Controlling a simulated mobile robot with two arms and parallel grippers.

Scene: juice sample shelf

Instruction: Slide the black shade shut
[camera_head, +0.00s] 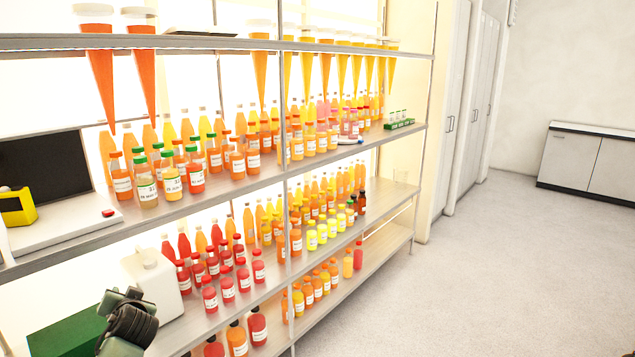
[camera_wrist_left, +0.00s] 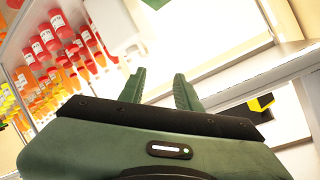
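A black panel (camera_head: 44,166), which looks like the shade, stands upright at the left end of the middle shelf. It rises behind a white base (camera_head: 65,222) with a red button, and the left picture edge cuts it off. My left gripper (camera_head: 122,298) is low at the front left, below that base and in front of the lower shelf. In the left wrist view its two green fingers (camera_wrist_left: 160,90) are apart with nothing between them. I cannot make out the shade in the wrist view. My right gripper is not in view.
A yellow and black device (camera_head: 17,207) sits on the white base. A white jug (camera_head: 152,283) and a green box (camera_head: 68,335) are near my left gripper. Juice bottles (camera_head: 147,183) crowd the shelves to the right. The floor (camera_head: 480,270) at right is clear.

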